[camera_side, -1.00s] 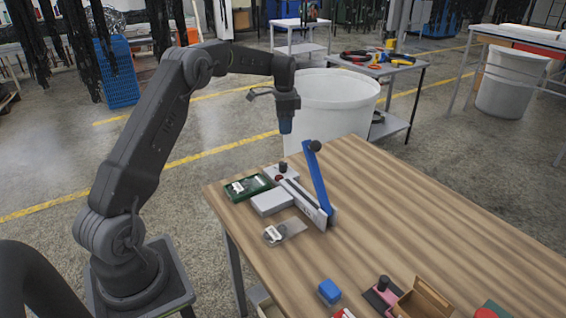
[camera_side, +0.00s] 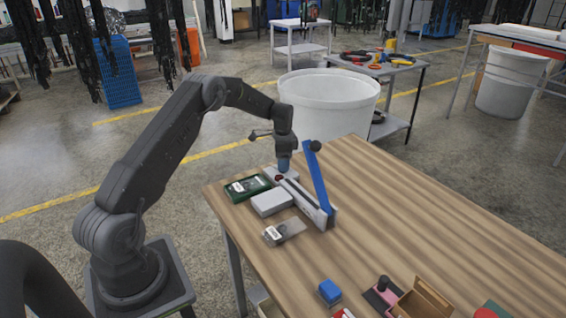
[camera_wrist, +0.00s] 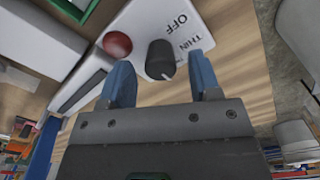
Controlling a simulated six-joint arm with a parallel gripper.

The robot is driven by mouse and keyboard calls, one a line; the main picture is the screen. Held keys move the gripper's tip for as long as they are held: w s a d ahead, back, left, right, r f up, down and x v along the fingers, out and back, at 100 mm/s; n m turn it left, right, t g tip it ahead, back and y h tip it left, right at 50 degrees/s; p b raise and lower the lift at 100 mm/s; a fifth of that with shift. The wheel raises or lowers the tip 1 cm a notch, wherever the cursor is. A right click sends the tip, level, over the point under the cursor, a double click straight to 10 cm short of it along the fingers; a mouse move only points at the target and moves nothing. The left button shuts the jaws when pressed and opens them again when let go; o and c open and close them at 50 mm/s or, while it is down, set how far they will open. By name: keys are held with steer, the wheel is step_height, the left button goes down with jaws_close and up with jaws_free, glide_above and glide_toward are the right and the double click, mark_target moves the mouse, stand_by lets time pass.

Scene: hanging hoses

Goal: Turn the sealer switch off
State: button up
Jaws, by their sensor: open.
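The sealer switch is a black rotary knob (camera_wrist: 161,60) on a pale panel in the wrist view. The words OFF and THIN are printed beside it, and a light line on the knob points down toward my gripper. A red dome (camera_wrist: 117,44) sits to its left. My gripper (camera_wrist: 163,76) is open, with one blue finger on each side of the knob; I cannot tell whether they touch it. In the side view the sealer (camera_side: 305,199) has a raised blue arm (camera_side: 318,185), and my gripper (camera_side: 284,166) is at its far end, hiding the knob.
A green box (camera_side: 248,187) and a small clear packet (camera_side: 285,231) lie near the sealer. A blue block (camera_side: 329,291) and an open brown box (camera_side: 422,300) are at the front. The right of the table (camera_side: 430,220) is clear. A white bin (camera_side: 330,100) stands behind.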

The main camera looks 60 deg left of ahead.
steer(key=shift+f, duration=0.3)
steer(key=shift+c, duration=0.4)
steer(key=c, duration=0.8)
steer(key=shift+c, duration=0.2)
